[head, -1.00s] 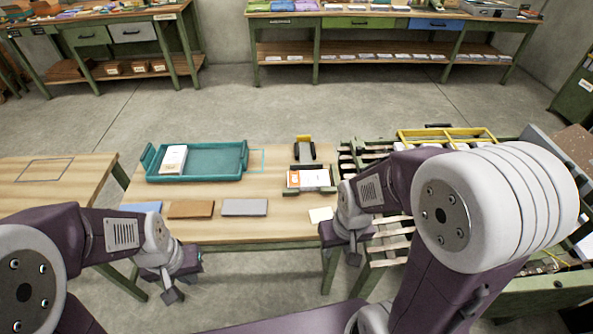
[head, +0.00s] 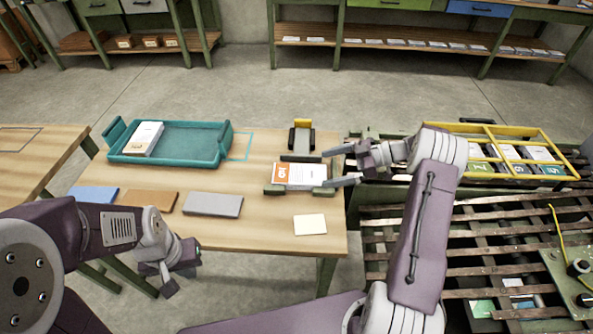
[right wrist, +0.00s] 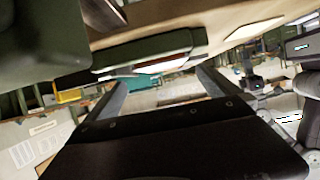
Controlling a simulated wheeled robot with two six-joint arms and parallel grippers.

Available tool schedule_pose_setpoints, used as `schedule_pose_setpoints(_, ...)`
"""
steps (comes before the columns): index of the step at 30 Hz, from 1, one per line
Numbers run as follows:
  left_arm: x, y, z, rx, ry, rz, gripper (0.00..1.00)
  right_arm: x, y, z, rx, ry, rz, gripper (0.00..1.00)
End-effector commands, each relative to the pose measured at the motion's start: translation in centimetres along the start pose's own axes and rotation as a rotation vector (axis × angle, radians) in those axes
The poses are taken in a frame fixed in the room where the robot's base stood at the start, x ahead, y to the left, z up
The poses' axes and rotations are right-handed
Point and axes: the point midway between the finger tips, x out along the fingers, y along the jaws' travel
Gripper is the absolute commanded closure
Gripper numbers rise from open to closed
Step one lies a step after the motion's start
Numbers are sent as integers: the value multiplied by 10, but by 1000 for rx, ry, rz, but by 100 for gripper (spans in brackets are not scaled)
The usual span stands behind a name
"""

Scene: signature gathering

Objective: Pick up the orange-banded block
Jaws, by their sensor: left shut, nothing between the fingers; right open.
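The orange-banded block (head: 305,175) is white with an orange band at its left end. It lies in a green holder (head: 273,189) near the right edge of the wooden table. My right gripper (head: 335,167) is open, just right of the block, its fingers pointing left toward it. In the right wrist view a pale edge, likely the block (right wrist: 165,66), shows between the open fingers (right wrist: 162,92); I cannot tell whether they touch it. My left gripper (head: 167,282) is shut and empty, in front of the table's near edge.
A teal tray (head: 227,147) with a white block (head: 144,138) stands at the back left. Blue, brown and grey slabs (head: 212,204) and a cream card (head: 310,224) lie in front. A slatted rack with a yellow frame (head: 500,128) adjoins on the right.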

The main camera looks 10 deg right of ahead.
Motion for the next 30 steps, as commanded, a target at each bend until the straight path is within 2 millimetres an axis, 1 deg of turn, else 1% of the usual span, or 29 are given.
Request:
schedule_pose_setpoints(2,0,0,0,0,-1,0,100,-1,1,-1,-6,5,2,0)
schedule_pose_setpoints(4,0,0,0,0,-1,0,100,3,0,-1,-5,4,1,0)
schedule_pose_setpoints(10,2,0,1,0,-1,0,100,34,0,-1,-5,2,-2,0)
schedule_pose_setpoints(15,2,0,1,0,-1,0,100,44,0,0,-4,1,-2,0)
schedule_pose_setpoints(21,4,0,1,0,-1,0,100,81,0,0,-3,0,-3,0)
schedule_pose_setpoints(22,4,0,1,0,-1,0,100,84,0,0,-3,0,-3,0)
schedule_pose_setpoints(25,4,0,1,0,-1,0,100,91,1,0,-3,0,-1,0)
schedule_pose_setpoints(30,4,0,1,0,-1,0,100,91,1,0,-3,-1,0,0)
